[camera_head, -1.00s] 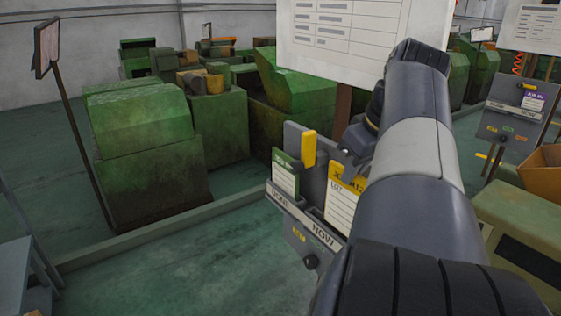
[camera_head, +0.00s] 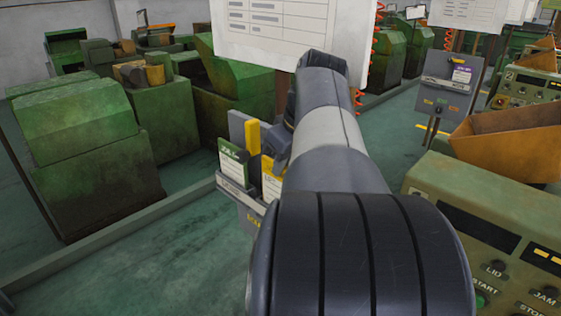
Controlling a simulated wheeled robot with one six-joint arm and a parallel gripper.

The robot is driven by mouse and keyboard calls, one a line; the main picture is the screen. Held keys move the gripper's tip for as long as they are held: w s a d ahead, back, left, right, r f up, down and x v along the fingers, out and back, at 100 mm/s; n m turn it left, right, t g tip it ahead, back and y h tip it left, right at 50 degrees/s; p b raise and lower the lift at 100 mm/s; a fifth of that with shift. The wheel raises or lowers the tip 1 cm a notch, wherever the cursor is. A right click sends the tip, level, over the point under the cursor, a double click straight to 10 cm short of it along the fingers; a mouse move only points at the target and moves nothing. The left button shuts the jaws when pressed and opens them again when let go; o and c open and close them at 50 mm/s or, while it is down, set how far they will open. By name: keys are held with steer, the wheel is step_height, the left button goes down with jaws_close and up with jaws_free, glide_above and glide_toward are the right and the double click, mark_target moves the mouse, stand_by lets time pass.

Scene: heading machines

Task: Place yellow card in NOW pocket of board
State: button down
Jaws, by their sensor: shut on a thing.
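The yellow card (camera_head: 270,182), white below a yellow top band, stands upright at the right pocket of the grey board (camera_head: 231,188). Its lower end seems to be behind the pocket's front lip; how deep it sits is hidden. A green-topped card (camera_head: 233,162) stands in the left pocket. My gripper (camera_head: 269,158) is mostly hidden behind my arm. The part in view is at the yellow card's top edge, shut on it. My arm covers the board's right side and the NOW label.
A white sheet board (camera_head: 290,30) hangs behind my arm. A green control panel (camera_head: 490,240) and an orange bin (camera_head: 508,145) are at the right. Green machines (camera_head: 95,150) fill the left; floor between is clear.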

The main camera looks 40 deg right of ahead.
steer(key=shift+f+b, duration=0.3)
steer(key=shift+f, duration=0.3)
steer(key=c, duration=1.5)
jaws_free()
steer(key=shift+r, duration=0.1)
steer(key=v, duration=0.6)
steer(key=p+v, duration=0.1)
steer(key=v, duration=0.6)
steer(key=shift+w+r, duration=0.1)
steer(key=shift+w, duration=0.15)
